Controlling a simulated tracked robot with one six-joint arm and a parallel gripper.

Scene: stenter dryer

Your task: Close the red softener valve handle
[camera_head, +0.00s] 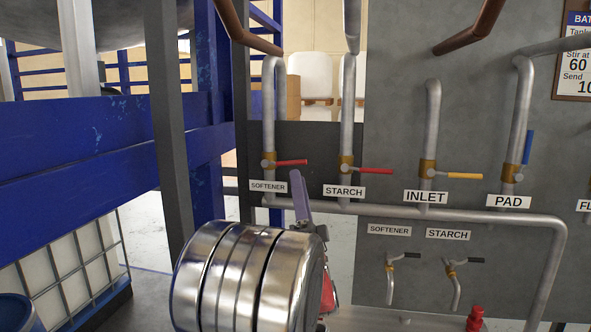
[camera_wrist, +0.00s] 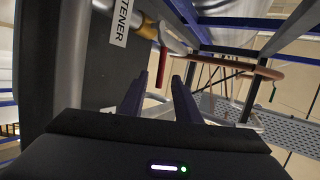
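The red softener valve handle (camera_head: 291,163) sticks out level to the right from a brass valve on the upright pipe above the upper SOFTENER label (camera_head: 268,186). In the wrist view the red handle (camera_wrist: 161,68) shows between my two finger tips in the picture, beside the label (camera_wrist: 121,22). My gripper (camera_head: 298,182) is just below the handle in the head view, with a finger tip close under it. The fingers are apart and empty in the wrist view (camera_wrist: 160,80). I cannot tell whether they touch the handle.
A second red handle (camera_head: 376,171) sits right at STARCH, then a yellow one (camera_head: 465,176) at INLET and an upright blue one (camera_head: 528,147) at PAD. Small black-handled taps (camera_head: 403,255) are below a level pipe (camera_head: 440,212). A blue frame (camera_head: 80,140) stands on the left.

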